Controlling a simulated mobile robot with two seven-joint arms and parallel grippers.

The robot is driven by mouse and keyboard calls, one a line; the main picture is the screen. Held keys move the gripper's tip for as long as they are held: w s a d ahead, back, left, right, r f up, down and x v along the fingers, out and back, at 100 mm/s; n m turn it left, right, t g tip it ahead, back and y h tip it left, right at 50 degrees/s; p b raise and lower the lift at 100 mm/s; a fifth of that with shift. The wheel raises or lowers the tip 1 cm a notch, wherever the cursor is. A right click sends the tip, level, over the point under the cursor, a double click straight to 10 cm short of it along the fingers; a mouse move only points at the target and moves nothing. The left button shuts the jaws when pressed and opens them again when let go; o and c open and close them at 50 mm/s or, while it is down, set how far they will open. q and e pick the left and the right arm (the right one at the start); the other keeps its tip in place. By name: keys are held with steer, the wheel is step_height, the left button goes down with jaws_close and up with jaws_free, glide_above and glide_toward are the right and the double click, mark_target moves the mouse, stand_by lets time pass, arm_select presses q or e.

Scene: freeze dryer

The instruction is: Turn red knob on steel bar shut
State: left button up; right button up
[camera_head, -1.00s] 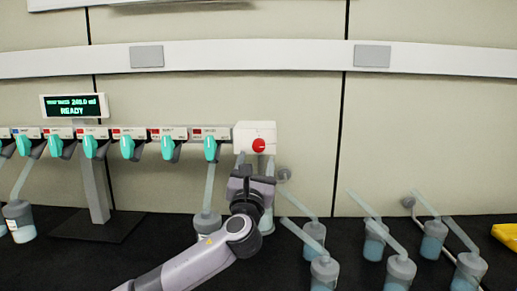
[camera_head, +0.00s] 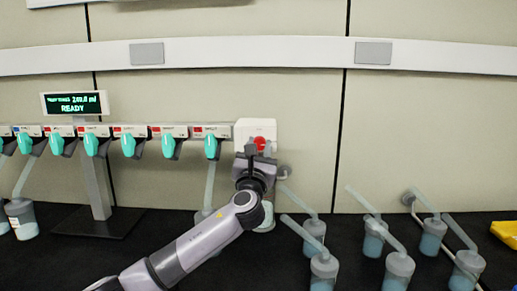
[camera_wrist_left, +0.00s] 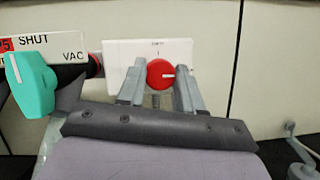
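The red knob (camera_head: 259,142) sits on the white end block (camera_head: 243,128) at the right end of the valve bar. My left gripper (camera_head: 257,150) is just in front of it and covers its lower part. In the left wrist view the red knob (camera_wrist_left: 158,77) lies between the two fingers of my left gripper (camera_wrist_left: 160,70), one on each side. The fingers are apart; I cannot tell whether they touch the knob. My right gripper is not in view.
Several teal valve handles (camera_head: 210,147) line the bar to the left, the nearest also showing in the left wrist view (camera_wrist_left: 32,84). A READY display (camera_head: 74,104) stands behind. Several flasks with tubes (camera_head: 398,266) stand on the black bench to the right.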

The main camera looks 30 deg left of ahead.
arm_select(q)
steer(key=shift+f+n, duration=0.1)
steer(key=shift+n, duration=0.2)
steer(key=shift+d+f+n+g+y+b, duration=0.1)
steer(key=shift+n+g+y+b, duration=0.3)
steer(key=shift+n+y+b, duration=0.55)
steer(key=n+g+y+b, duration=0.1)
steer(key=n, duration=0.3)
steer(key=n+g+y, duration=0.1)
steer(key=n, duration=0.2)
steer(key=n+g+y+b, duration=0.1)
steer(key=n+g, duration=0.1)
steer(key=n, duration=0.1)
steer(key=shift+w+d+n, duration=0.1)
steer(key=shift+d+n, duration=0.05)
steer(key=shift+n, duration=0.2)
steer(key=n, duration=0.2)
steer(key=n+g, duration=0.1)
steer(key=n+g+b, duration=0.1)
steer(key=n, duration=0.1)
steer(key=shift+r+n+y, duration=0.25)
steer(key=shift+n+y, duration=0.05)
steer(key=shift+y, duration=0.05)
steer(key=n+g, duration=0.1)
steer(key=n, duration=0.3)
steer(key=shift+w+r+n+g+p, duration=0.1)
steer(key=shift+n+g+p, duration=0.2)
steer(key=shift+g+p, duration=0.1)
steer(key=o, duration=1)
